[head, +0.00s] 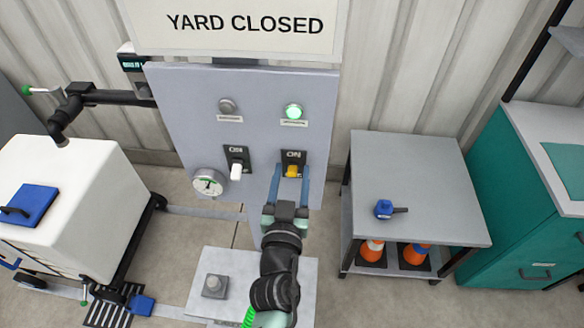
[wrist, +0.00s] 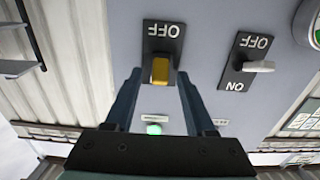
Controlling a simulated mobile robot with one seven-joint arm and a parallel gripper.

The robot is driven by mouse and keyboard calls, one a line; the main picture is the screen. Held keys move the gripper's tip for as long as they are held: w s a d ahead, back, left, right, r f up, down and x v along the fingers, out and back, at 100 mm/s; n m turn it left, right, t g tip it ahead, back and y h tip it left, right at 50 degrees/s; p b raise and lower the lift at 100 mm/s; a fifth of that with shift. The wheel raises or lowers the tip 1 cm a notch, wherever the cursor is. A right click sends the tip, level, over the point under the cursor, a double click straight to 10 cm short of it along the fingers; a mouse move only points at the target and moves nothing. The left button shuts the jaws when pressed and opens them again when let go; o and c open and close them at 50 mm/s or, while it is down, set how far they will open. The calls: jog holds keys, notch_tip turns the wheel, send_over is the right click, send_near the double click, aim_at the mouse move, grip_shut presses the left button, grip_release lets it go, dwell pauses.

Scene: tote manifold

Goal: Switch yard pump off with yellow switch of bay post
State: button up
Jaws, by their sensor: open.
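The bay post's grey panel (head: 180,115) stands ahead with two switches. The yellow switch (head: 292,171) is on the right, on a black plate with ON readable above it. In the wrist view, turned upside down, the yellow switch (wrist: 160,70) shows with OFF readable and its ON lettering hidden. My gripper (head: 291,178) is open in front of it, one finger on each side; I cannot tell whether they touch it. The green lamp (head: 293,111) above it is lit. The white switch (head: 236,171) is on the left, below an unlit grey lamp (head: 227,105).
A gauge (head: 208,182) sits at the panel's lower left. A sign (head: 245,45) reading YARD CLOSED hangs above. A white tote (head: 75,195) stands left. A grey table (head: 420,180) with a blue fitting (head: 384,209) stands right, beside a green cabinet (head: 525,200).

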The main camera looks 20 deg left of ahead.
jog(key=shift+w+a, duration=0.15)
jog(key=shift+w, duration=0.35)
grip_shut()
